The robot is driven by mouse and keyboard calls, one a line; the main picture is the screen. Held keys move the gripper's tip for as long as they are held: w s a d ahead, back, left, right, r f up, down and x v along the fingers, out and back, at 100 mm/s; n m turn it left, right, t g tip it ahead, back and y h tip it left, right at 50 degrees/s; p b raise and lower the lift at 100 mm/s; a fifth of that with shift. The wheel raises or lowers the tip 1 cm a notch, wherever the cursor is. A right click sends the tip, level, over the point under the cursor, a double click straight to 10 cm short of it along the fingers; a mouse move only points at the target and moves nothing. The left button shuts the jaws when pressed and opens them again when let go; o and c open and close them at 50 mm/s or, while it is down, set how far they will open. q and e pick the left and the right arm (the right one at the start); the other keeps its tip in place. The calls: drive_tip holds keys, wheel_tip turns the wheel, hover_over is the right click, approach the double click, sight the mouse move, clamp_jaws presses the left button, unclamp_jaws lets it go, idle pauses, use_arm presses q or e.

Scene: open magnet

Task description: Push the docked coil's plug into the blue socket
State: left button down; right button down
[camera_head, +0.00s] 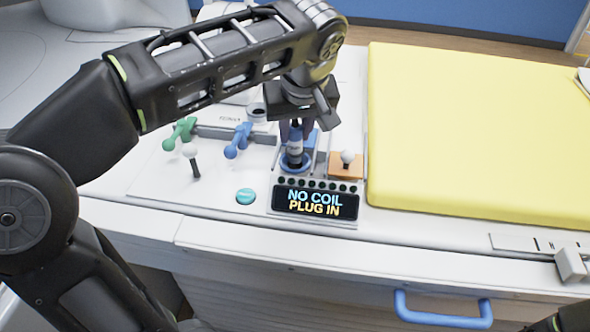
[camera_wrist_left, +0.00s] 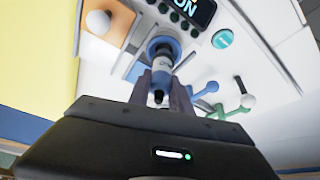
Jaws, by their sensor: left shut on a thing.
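The plug (camera_head: 295,141) is a dark and pale cylinder standing roughly upright at the blue socket (camera_head: 296,163) on the white console. My left gripper (camera_head: 296,128) reaches down over it and is shut on the plug. In the left wrist view the plug (camera_wrist_left: 161,74) sits between my fingers (camera_wrist_left: 161,88), with its far end at the blue socket ring (camera_wrist_left: 163,46). How deep it sits in the socket is hard to tell. The display (camera_head: 316,202) reads "NO COIL PLUG IN". My right gripper (camera_head: 572,320) shows only as a dark fragment at the lower right corner.
A white-knobbed lever on an orange plate (camera_head: 346,166) stands close right of the socket. A yellow pad (camera_head: 470,130) fills the right.

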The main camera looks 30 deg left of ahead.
sight(296, 131)
use_arm(q)
drive_tip(key=shift+f+b, duration=1)
drive_tip(key=shift+f, duration=0.2)
idle(0.3)
drive_tip(key=c, duration=1.1)
unclamp_jaws()
drive_tip(key=shift+s+d+r, duration=0.1)
drive_tip(key=shift+r, duration=0.45)
drive_tip(key=p+v, duration=0.5)
drive_tip(key=v, duration=0.1)
drive_tip(key=shift+s+d+r+p, duration=0.15)
drive_tip(key=shift+r+p, duration=0.15)
drive_tip(key=shift+p, duration=0.2)
